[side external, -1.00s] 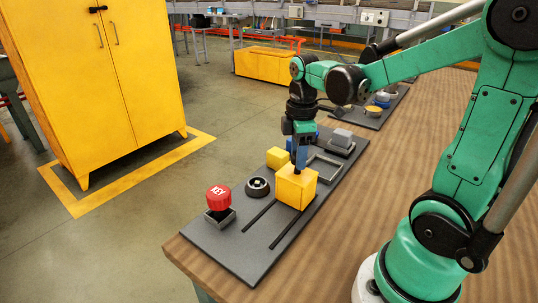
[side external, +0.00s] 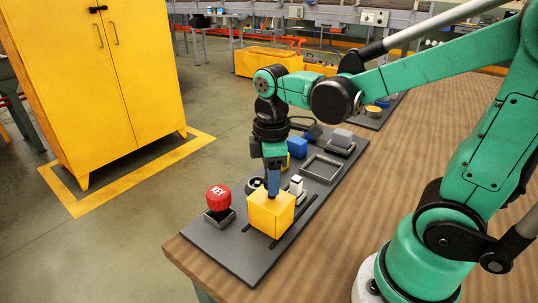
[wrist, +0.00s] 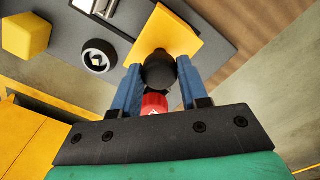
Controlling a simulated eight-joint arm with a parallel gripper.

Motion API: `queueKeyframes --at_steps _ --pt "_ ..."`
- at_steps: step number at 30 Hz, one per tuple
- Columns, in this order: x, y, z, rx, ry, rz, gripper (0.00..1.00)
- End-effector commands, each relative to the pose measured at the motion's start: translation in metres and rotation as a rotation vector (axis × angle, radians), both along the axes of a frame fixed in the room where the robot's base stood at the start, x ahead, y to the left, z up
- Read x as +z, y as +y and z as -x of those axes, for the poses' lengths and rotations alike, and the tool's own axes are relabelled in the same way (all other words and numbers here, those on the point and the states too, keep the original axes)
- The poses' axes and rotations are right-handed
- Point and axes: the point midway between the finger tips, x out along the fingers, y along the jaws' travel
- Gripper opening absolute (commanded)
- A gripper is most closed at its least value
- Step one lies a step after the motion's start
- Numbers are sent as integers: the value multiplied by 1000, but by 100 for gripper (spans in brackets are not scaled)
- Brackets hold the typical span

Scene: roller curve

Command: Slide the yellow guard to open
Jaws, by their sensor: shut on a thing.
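The yellow guard (side external: 268,215), a box-shaped cover, sits over two dark slots on the grey panel. It also shows in the wrist view (wrist: 180,28). My gripper (side external: 273,190) is above it, pointing down. In the wrist view its blue fingers (wrist: 158,68) are shut on a dark round knob (wrist: 160,72) on top of the guard. A white switch-like part (side external: 296,186) stands uncovered just behind the guard.
A red KEY button (side external: 218,197) stands left of the guard. A black round dial (side external: 256,184) is partly hidden behind my gripper.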

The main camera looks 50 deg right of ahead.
Motion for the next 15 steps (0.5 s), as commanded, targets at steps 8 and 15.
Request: queueKeyframes --at_steps 8,15 --pt "0 6 -1 7 -2 -15 0" --pt "0 5 0 6 -1 -11 70"
